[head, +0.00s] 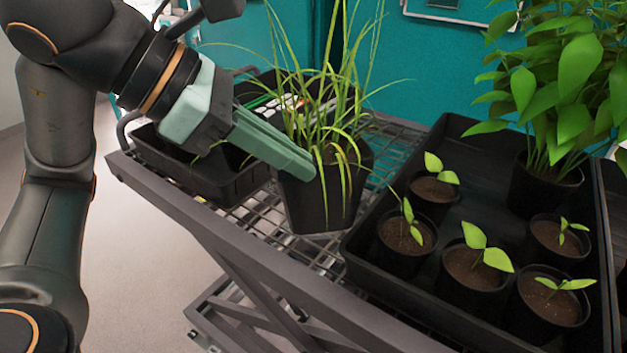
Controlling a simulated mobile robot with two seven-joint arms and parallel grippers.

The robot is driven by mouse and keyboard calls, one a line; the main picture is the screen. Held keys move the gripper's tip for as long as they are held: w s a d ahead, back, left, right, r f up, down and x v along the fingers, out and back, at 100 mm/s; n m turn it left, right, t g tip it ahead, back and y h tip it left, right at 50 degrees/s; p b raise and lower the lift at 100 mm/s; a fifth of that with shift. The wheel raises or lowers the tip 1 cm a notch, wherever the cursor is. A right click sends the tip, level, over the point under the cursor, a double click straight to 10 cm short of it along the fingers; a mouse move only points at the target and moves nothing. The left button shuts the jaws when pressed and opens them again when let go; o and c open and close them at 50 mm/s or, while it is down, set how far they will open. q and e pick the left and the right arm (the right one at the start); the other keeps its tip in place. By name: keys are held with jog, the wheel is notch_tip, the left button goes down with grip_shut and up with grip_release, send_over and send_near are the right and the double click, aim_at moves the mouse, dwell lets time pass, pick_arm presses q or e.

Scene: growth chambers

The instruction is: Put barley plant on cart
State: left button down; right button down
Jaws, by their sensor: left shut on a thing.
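The barley plant (330,108) has long thin grass-like leaves and grows in a square black pot (318,206). My left gripper (305,168) comes in from the left with its green fingers at the pot's rim and is shut on the pot. The pot looks close to upright over the wire-mesh shelf of the cart (254,214); I cannot tell whether its base touches the mesh. Leaves hide part of the rim and the far finger. My right gripper is out of view.
A black tray (352,262) with several seedling pots and a large leafy plant (565,95) fills the cart's right side. A black bin (217,178) stands left of the barley, and another holds small items behind it. A teal wall (430,70) rises behind.

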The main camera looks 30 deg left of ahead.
pick_arm(q)
jog(key=w+a+f, duration=0.2)
jog(key=w, duration=0.1)
jog(key=w+a+b, duration=0.1)
jog(key=w, duration=0.1)
jog(key=shift+w+a+f, duration=0.1)
jog(key=shift+w+f, duration=0.05)
jog(key=shift+f, duration=0.25)
jog(key=w+f, duration=0.1)
jog(key=w+a+f+b, duration=0.1)
jog(key=f, duration=0.1)
jog(key=w+a+f, duration=0.1)
jog(key=shift+w+a+f, duration=0.1)
jog(key=shift+w+f, duration=0.25)
jog(key=f, duration=0.3)
jog(key=w+f+b, duration=0.1)
jog(key=shift+a+f, duration=0.2)
jog(key=shift+a, duration=0.15)
jog(key=c, duration=1.5)
grip_release()
jog(key=shift+f, duration=0.1)
jog(key=o, duration=0.5)
jog(key=shift+c, duration=0.2)
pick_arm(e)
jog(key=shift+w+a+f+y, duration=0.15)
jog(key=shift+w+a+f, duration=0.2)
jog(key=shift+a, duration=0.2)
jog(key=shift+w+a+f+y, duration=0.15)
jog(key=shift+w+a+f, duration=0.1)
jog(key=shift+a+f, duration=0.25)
